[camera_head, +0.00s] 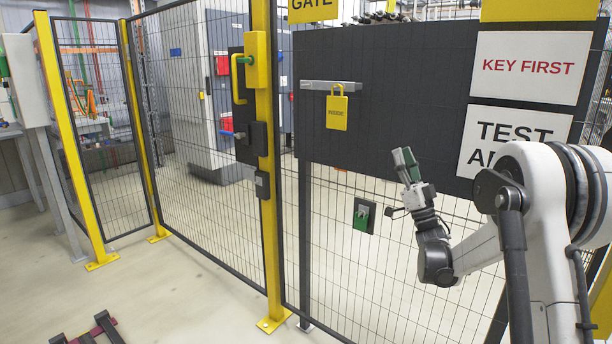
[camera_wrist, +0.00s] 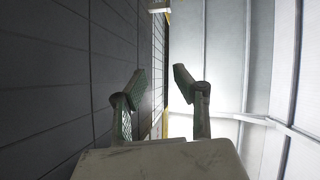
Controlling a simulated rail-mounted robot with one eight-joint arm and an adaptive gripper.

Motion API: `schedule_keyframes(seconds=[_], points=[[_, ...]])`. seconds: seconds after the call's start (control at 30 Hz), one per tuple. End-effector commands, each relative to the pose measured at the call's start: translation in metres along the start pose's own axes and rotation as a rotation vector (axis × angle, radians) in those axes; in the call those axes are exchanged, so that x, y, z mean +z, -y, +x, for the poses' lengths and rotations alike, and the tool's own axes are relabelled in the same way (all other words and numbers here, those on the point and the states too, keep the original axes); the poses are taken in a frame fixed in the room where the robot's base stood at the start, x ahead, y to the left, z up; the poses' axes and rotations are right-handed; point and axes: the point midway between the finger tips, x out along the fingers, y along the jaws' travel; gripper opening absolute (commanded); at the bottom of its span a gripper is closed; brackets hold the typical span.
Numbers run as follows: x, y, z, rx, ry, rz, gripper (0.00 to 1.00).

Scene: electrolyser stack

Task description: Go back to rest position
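My gripper (camera_head: 407,163) is raised in front of the dark panel (camera_head: 390,100) on the fence, at the right of the head view, with its green fingers pointing up. In the wrist view my gripper (camera_wrist: 160,84) has its two green-padded fingers apart with nothing between them. It is open and empty. My white arm reaches in from the right edge of the head view. Whether the fingertips touch the panel cannot be told from the head view; the wrist view shows a dark tiled surface close on the left.
A yellow fence post (camera_head: 268,200) carries a yellow switch box (camera_head: 256,59) with a green part. A yellow padlock-shaped tag (camera_head: 336,112) hangs from a grey bar on the panel. A small box with a green part (camera_head: 362,215) sits on the mesh. The floor left of the post is mostly clear.

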Motion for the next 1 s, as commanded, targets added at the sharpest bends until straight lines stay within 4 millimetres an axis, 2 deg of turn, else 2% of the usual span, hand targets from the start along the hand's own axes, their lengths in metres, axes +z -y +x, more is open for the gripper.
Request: schedule_keyframes(seconds=[0.3,0.57,0.77,1.0], points=[[-0.025,0.001,0.042,0.229,0.108,-0.084,0.28],[-0.043,0.011,0.053,0.428,0.248,-0.152,0.28],[-0.058,0.028,0.042,0.580,0.397,-0.202,0.28],[-0.071,0.060,0.006,0.735,0.610,-0.244,0.28]])
